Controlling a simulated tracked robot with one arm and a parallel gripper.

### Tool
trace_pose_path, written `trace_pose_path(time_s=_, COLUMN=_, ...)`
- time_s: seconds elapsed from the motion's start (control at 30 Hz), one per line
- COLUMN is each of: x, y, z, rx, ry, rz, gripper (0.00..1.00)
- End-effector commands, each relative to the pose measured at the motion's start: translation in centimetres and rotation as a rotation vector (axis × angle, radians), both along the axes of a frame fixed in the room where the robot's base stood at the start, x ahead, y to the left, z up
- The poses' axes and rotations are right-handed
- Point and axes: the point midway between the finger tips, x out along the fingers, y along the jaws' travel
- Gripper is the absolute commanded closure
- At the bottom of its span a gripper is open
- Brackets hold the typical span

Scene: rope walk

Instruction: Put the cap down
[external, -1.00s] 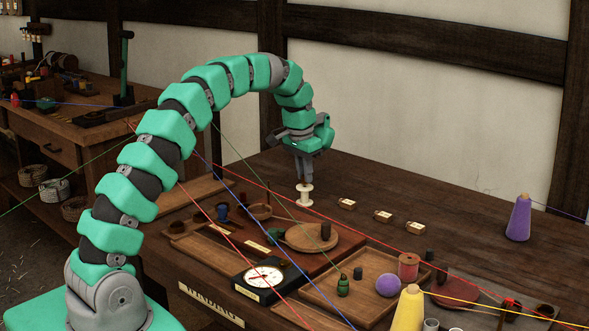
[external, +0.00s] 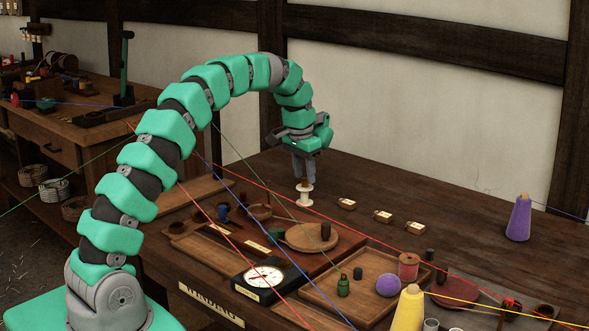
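My gripper (external: 304,175) points down at the back of the bench, directly above a pale spool (external: 305,195). A brown upright piece shows between the fingertips and the spool's top. The fingers are small in this view, and whether they grip that piece is unclear.
Three small labelled blocks (external: 383,215) lie right of the spool. A dial scale (external: 263,277), purple ball (external: 388,285), red spool (external: 408,266) and yellow cone (external: 409,308) stand in front. Coloured threads cross above the bench.

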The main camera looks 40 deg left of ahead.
Motion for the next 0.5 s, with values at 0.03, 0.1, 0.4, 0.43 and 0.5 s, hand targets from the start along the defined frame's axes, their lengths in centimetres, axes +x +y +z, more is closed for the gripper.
trace_pose_path(time_s=0.03, x=0.0, y=0.0, z=0.7, rx=0.001, ry=-0.002, rz=0.000, gripper=0.62)
trace_pose_path(time_s=0.1, x=-0.2, y=0.1, z=1.7, rx=0.000, ry=-0.001, rz=0.000, gripper=0.62)
trace_pose_path(time_s=0.4, x=-0.8, y=0.2, z=7.5, rx=0.001, ry=-0.003, rz=0.000, gripper=0.62)
trace_pose_path(time_s=0.43, x=-0.9, y=0.2, z=8.1, rx=0.000, ry=-0.004, rz=0.000, gripper=0.62)
trace_pose_path(time_s=0.5, x=-1.0, y=0.2, z=9.3, rx=0.000, ry=-0.004, rz=0.000, gripper=0.62)
